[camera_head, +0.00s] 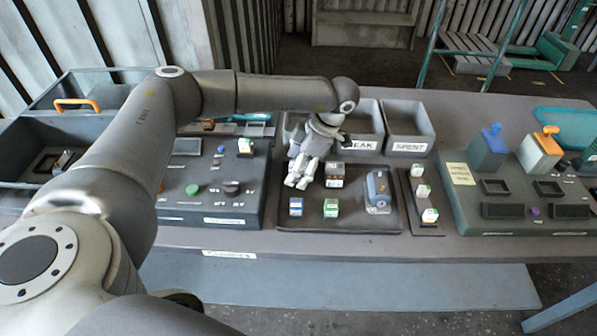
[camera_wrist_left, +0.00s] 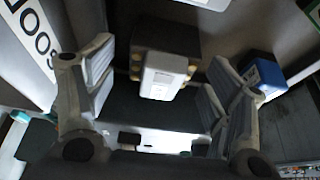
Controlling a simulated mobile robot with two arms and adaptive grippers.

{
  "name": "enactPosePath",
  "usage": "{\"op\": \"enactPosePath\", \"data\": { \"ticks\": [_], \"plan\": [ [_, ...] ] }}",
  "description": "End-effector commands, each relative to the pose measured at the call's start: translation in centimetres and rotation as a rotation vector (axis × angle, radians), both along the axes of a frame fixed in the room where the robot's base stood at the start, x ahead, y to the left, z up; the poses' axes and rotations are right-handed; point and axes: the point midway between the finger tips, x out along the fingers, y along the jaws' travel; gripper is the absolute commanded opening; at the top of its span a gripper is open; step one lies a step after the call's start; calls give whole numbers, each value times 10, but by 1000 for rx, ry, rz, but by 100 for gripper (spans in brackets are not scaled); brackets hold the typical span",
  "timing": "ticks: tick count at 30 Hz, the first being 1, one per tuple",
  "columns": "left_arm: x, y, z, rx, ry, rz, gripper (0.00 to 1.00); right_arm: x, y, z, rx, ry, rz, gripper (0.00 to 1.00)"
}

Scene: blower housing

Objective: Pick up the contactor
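A dark block with a white raised face and brass-coloured terminals, which looks like the contactor (camera_wrist_left: 165,70), sits between the spread fingers of my left gripper (camera_wrist_left: 158,88) in the left wrist view. The fingers are open and stand apart from it on both sides. In the head view my left gripper (camera_head: 299,182) points down over the dark parts tray (camera_head: 352,222) and seems to hide this block. I cannot tell the remaining height. My right gripper is not in view.
Close by in the tray are a dark-and-white block (camera_head: 335,172), a blue part (camera_head: 296,207), a green part (camera_head: 330,208) and a grey-blue device (camera_head: 377,192). Grey bins (camera_head: 408,125) stand behind. A narrow tray (camera_head: 418,190) with small white-topped parts lies right.

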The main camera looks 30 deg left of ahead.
Motion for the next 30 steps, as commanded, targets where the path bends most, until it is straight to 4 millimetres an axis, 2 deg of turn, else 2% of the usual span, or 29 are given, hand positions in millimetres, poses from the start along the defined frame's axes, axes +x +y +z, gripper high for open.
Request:
{"op": "enactPosePath", "data": {
  "ticks": [2,10,22,28,30],
  "plan": [
    [0,0,0,0,0,0,65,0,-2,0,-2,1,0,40],
    [0,0,1,0,0,0,30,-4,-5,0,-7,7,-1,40],
    [1,0,6,-1,-3,-1,29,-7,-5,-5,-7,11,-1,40],
    [2,-1,30,-2,-7,-2,29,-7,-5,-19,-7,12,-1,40],
    [-3,-12,43,-4,-5,-7,29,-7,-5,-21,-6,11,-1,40]
  ]
}}
